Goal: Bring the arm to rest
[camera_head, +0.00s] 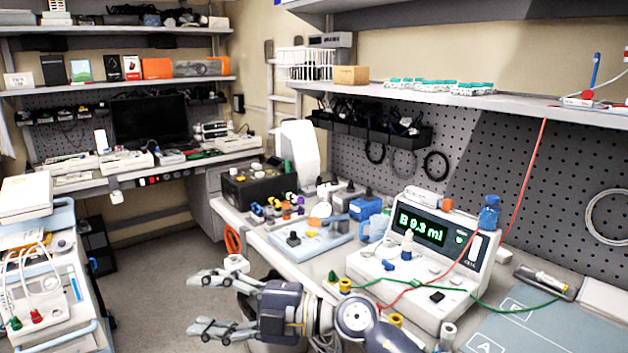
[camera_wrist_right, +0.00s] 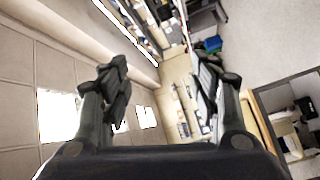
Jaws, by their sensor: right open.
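My right gripper (camera_head: 222,304) is in the lower middle of the head view, in front of the right bench and over the floor. Its two fingers are spread wide with nothing between them, and they point to the left. In the right wrist view my right gripper (camera_wrist_right: 165,95) also shows open, with an empty gap between the fingers. My left gripper is not in view.
An infusion pump (camera_head: 425,262) reading "B 9.3 ml" stands on the right bench behind my arm, with red and green cables around it. A blue-framed cart (camera_head: 75,290) stands at the left. Open floor (camera_head: 165,265) lies between cart and bench.

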